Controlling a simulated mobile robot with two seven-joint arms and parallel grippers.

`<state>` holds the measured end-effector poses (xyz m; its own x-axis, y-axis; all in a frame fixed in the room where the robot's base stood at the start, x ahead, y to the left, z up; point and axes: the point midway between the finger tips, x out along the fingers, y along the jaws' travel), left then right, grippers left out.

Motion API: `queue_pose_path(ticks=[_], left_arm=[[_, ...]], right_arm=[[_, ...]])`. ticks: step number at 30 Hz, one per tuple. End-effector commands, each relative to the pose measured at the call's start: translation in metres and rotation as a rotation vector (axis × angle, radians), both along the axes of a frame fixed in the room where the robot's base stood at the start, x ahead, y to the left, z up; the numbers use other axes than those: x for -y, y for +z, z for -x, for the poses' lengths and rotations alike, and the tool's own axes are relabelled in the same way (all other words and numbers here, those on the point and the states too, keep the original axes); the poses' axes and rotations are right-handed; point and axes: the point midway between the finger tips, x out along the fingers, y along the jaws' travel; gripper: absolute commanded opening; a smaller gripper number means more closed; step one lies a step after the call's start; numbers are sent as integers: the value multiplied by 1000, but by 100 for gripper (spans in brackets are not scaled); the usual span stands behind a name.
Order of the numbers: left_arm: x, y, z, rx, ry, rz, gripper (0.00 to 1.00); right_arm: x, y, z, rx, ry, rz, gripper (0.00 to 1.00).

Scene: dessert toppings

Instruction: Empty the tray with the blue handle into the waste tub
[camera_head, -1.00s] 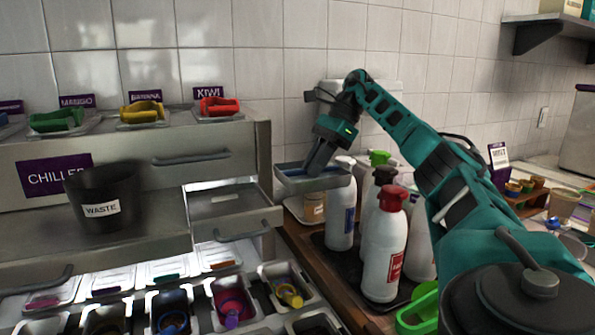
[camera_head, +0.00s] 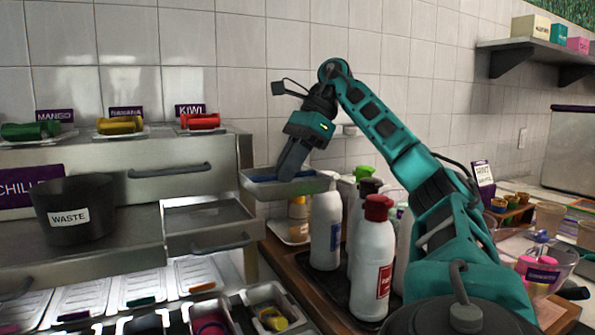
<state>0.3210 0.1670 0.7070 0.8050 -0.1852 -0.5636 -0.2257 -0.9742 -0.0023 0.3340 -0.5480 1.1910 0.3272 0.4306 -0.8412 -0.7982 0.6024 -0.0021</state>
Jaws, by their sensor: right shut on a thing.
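My right gripper (camera_head: 290,168) is shut on the blue handle of a shallow metal tray (camera_head: 318,186). It holds the tray up, roughly level, beside the right end of the chiller and above the bottles. The tray's contents cannot be made out from here. The dark waste tub (camera_head: 85,217), with a white WASTE label, stands on the steel ledge in front of the chiller at the left. The tray is well to the right of the tub and apart from it. My left gripper is not in view.
An open chiller drawer (camera_head: 205,217) lies between tub and tray. Trays with green (camera_head: 30,131), yellow (camera_head: 120,125) and red (camera_head: 201,121) handles sit on the chiller top.

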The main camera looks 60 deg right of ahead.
Motion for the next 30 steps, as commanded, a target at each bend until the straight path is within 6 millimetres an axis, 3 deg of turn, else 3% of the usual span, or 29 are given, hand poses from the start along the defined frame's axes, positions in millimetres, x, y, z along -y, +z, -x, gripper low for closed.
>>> queue_pose_path(ticks=[30], left_arm=[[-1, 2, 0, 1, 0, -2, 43]], right_arm=[[-84, 37, -47, 3, 3, 1, 0]])
